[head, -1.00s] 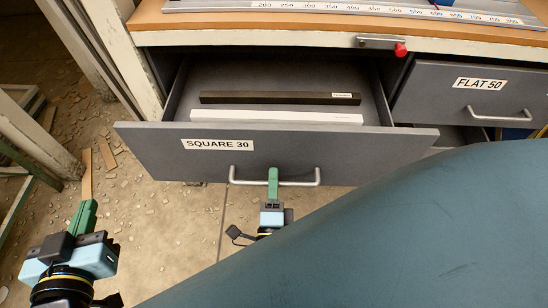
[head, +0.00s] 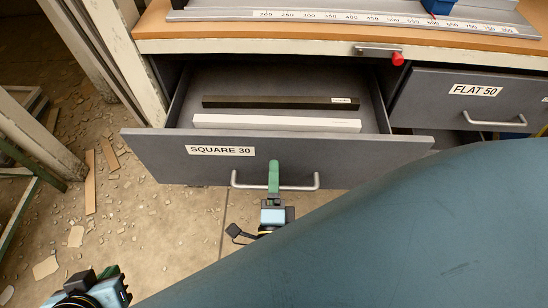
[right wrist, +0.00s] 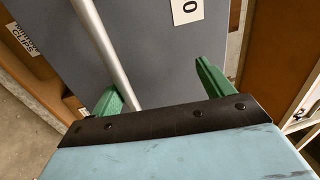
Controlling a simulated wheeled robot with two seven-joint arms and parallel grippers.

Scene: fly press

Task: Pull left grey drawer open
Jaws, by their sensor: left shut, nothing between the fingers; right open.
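The left grey drawer (head: 350,150), labelled SQUARE 30, stands well out from the bench in the head view. A black bar (head: 275,103) and a white bar (head: 275,123) lie inside it. My right gripper (head: 273,165) is at the middle of its metal handle (head: 300,188). In the right wrist view, my right gripper (right wrist: 165,85) is open; the handle bar (right wrist: 110,50) runs between its green fingers, close to the left one. My left gripper (head: 112,271) is shut and empty at the bottom left, partly out of frame, away from the drawer.
A red knob (head: 397,59) sits under the bench top (head: 220,31). Debris lies on the floor (head: 170,220) at left. My own blue-grey body covers the lower right.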

